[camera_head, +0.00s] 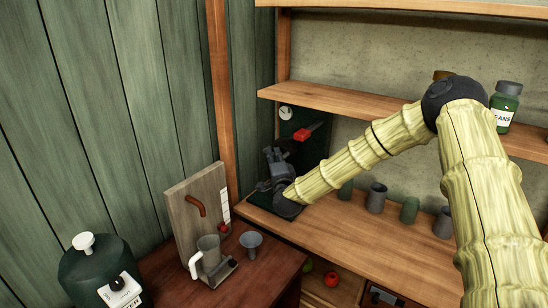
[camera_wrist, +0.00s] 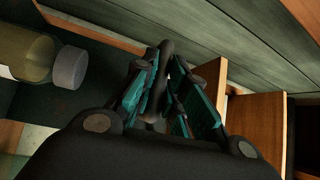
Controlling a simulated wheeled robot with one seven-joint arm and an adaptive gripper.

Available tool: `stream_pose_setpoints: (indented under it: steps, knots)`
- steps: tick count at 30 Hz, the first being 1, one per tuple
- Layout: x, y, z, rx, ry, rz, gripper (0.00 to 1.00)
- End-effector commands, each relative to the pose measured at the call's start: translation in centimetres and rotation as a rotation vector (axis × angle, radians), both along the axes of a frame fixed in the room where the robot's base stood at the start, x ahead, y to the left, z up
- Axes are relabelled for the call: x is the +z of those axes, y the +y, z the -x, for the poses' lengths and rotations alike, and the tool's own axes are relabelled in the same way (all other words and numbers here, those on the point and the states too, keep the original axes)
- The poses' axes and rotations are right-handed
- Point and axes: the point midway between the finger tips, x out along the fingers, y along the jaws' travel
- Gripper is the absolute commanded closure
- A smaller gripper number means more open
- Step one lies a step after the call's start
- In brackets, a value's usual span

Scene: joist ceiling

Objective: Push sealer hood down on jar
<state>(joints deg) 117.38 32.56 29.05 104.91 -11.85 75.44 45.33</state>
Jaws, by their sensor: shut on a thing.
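The sealer (camera_head: 299,121) stands in the corner on the wooden counter, a dark upright panel with a round white gauge and a red lever. My gripper (camera_head: 277,164) is in front of its lower part and hides much of it. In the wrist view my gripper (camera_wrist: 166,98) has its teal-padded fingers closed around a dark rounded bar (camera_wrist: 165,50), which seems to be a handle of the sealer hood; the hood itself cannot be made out. A yellowish clear jar (camera_wrist: 28,52) with a grey lid (camera_wrist: 70,67) lies to the left of the fingers, apart from them.
A wooden counter (camera_head: 330,232) runs right, with several grey and green cups along the back. Shelves (camera_head: 350,108) are above. A lower left table holds a jug (camera_head: 208,250), a funnel (camera_head: 251,243) and a dark green canister (camera_head: 95,270). A green plank wall is close on the left.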

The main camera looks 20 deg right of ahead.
Motion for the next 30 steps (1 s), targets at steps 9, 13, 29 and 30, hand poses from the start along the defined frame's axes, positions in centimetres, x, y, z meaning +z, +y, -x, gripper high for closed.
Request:
stream_pose_setpoints:
  steps: [9, 13, 29, 30]
  knots:
    - [-4.4, 0.0, 0.1, 0.001, 0.002, 0.000, 1.00]
    - [-6.0, 0.0, 0.1, 0.000, 0.003, 0.001, 1.00]
    - [-7.9, 0.0, 0.1, 0.000, 0.004, 0.001, 1.00]
    - [-7.9, 0.0, 0.1, 0.000, 0.004, 0.001, 1.00]
